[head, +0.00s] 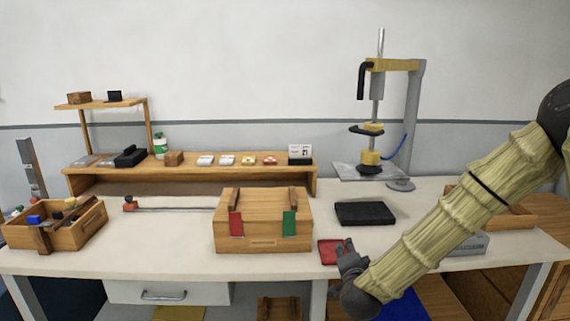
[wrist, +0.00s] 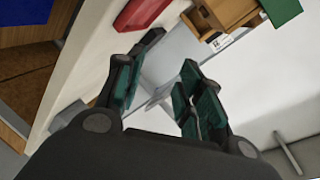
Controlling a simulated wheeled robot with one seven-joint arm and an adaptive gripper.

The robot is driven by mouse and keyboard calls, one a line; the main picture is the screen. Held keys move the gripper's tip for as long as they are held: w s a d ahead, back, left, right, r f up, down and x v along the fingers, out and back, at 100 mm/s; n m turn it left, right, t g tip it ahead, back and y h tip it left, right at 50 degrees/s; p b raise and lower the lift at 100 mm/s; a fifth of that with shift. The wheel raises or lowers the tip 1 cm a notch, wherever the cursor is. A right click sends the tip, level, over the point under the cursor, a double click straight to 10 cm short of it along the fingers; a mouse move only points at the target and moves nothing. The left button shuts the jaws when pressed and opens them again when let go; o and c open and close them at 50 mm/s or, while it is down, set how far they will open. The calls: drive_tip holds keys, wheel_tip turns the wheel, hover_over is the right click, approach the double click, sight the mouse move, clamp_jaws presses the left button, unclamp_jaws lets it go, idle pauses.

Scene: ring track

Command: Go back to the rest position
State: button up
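My gripper (head: 347,258) hangs at the front edge of the white workbench, at the end of my arm in its tan ribbed sleeve. The wrist view shows its two dark, green-padded fingers (wrist: 168,60) spread apart with nothing between them. In the head view a red tray (head: 331,251) lies just beside and behind the gripper, and the wrist view shows a red object (wrist: 140,12) beyond the fingers. I cannot tell how far the fingers are from the bench edge.
A wooden box (head: 262,235) with a red and a green tag stands left of the gripper. A black pad (head: 364,213) lies behind. A press (head: 372,158) stands at the back. A wooden tote (head: 72,241) is far left. My arm hides part of the bench's right side.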

drive_tip(key=s+f+n+g+y+p, duration=0.1)
drive_tip(key=s+f+n+g, duration=0.3)
drive_tip(key=s+f, duration=0.8)
drive_tip(key=s+f+n+g+y+p, duration=0.1)
drive_tip(key=s+f+n+g, duration=0.25)
drive_tip(key=s+f, duration=0.9)
drive_tip(key=s+d+f+n+g, duration=0.2)
drive_tip(key=s+f+g, duration=0.2)
drive_tip(key=s, duration=0.7)
drive_tip(key=s+d+f+n+g, duration=0.2)
drive_tip(key=s+f, duration=0.5)
drive_tip(key=s, duration=0.5)
drive_tip(key=shift+s+d+n+g+p, duration=0.15)
drive_tip(key=shift+d+n+g+p, duration=0.2)
drive_tip(key=shift+n+g, duration=0.35)
